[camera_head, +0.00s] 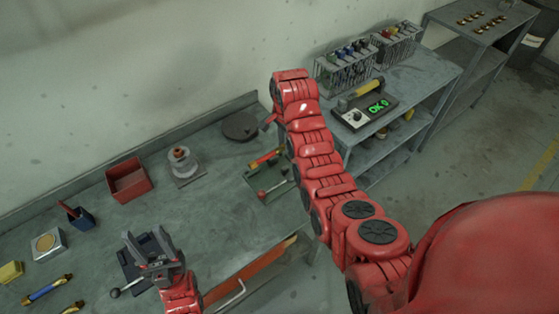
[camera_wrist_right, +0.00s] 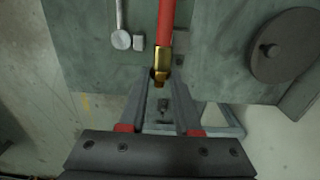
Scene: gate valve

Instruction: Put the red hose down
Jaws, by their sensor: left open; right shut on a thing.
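The red hose (camera_wrist_right: 166,22) has a brass end fitting (camera_wrist_right: 161,58). In the right wrist view, my right gripper (camera_wrist_right: 161,76) is shut on the fitting end, and the red length reaches away past the fingertips over the grey-green workbench (camera_wrist_right: 85,35). In the head view the hose (camera_head: 262,160) shows left of my right arm, above a shallow green tray area. I cannot tell whether the hose touches the surface. My left gripper (camera_head: 147,246) is open and empty over the near part of the bench.
A dark round disc (camera_head: 239,126) and a spool-like fitting (camera_head: 181,162) stand at the back of the bench. A red bin (camera_head: 129,179) is further left. A tester with a green display (camera_head: 378,107) sits on the right-hand table. Mid-bench is mostly clear.

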